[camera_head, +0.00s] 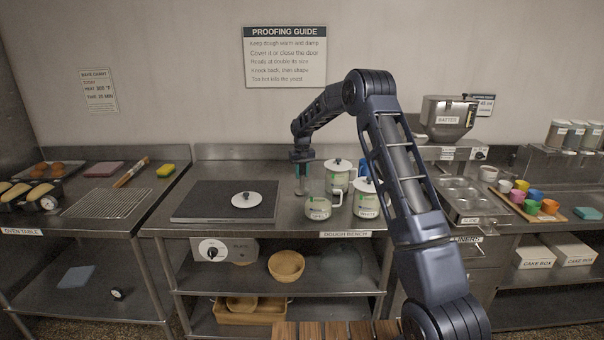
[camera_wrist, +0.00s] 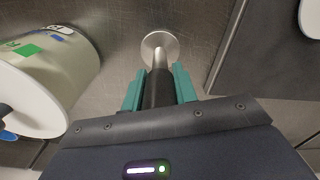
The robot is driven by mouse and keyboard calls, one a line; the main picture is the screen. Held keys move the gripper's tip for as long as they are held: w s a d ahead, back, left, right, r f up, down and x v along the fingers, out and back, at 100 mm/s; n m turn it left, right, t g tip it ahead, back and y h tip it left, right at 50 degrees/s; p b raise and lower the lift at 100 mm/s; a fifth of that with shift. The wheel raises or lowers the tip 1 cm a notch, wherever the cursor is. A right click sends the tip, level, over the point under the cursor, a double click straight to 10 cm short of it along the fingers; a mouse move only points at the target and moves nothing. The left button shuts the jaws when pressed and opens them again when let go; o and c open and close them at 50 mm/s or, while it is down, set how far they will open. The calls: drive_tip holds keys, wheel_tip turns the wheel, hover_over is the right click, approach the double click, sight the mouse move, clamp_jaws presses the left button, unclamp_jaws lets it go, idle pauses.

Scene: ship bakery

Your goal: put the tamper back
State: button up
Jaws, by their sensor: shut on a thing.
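The tamper has a dark handle and a round silver base (camera_wrist: 159,46). My gripper (camera_wrist: 158,88) is shut on its handle, with one teal finger on each side. In the head view my gripper (camera_head: 302,160) points down over the dough bench (camera_head: 290,212), between the dark hot plate and the white canisters. The tamper hangs upright below it, its base at or just above the bench top; I cannot tell if it touches. The fingers and wrist hide part of the handle.
Lidded white canisters (camera_head: 366,204) and a small pot (camera_head: 318,208) stand close to the right of my gripper. A dark plate (camera_head: 215,212) with a white lid (camera_head: 247,199) lies to the left.

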drive_tip(key=o, duration=1)
drive_tip(key=shift+c, duration=0.2)
